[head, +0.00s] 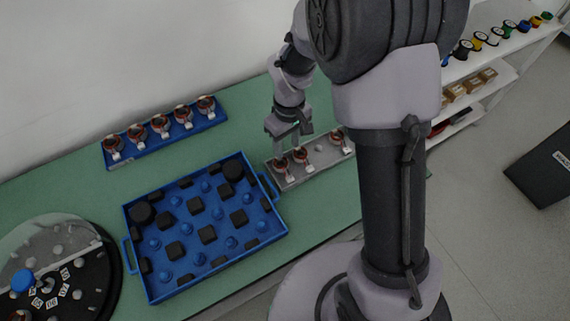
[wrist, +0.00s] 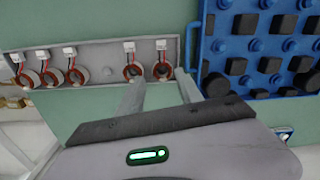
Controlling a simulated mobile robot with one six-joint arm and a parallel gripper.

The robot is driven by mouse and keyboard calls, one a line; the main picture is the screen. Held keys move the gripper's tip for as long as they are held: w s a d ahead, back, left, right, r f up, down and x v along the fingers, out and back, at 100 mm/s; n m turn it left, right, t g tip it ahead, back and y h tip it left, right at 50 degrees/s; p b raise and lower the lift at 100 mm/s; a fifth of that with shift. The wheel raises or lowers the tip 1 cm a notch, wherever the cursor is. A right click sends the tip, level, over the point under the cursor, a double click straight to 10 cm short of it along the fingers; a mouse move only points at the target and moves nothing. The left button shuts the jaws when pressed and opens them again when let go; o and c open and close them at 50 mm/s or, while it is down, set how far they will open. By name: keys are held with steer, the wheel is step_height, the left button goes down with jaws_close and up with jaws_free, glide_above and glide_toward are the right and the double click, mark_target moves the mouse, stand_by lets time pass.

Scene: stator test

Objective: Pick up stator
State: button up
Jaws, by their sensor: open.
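Several stators, copper-red rings with white connector blocks, stand in a row on a grey holder (wrist: 103,58). In the wrist view one stator (wrist: 162,70) lies ahead of the gap between my fingers, at the holder's end near the blue tray. Another stator (wrist: 132,71) is beside it, close to the left fingertip. My gripper (wrist: 161,78) is open with nothing between its fingers. In the head view my gripper (head: 287,147) points down over the near-left end of the grey holder (head: 316,166), above the stators there. Exact height above them is unclear.
A blue tray (head: 158,293) with black blocks and blue pegs sits left of the holder. A blue rack (head: 151,147) with several stators stands behind it. A round dark fixture (head: 90,276) is at far left. A shelf (head: 491,46) stands at right.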

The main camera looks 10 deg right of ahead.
steer(key=b, duration=0.1)
glide_above(286, 167)
step_height(286, 167, down, 5)
step_height(286, 167, down, 6)
steer(key=shift+s+r+b, duration=0.1)
steer(key=shift+r+b, duration=0.05)
steer(key=shift+b, duration=1.1)
steer(key=shift+d+r, duration=0.1)
steer(key=shift+r, duration=0.05)
steer(key=shift+c, duration=0.9)
jaws_close()
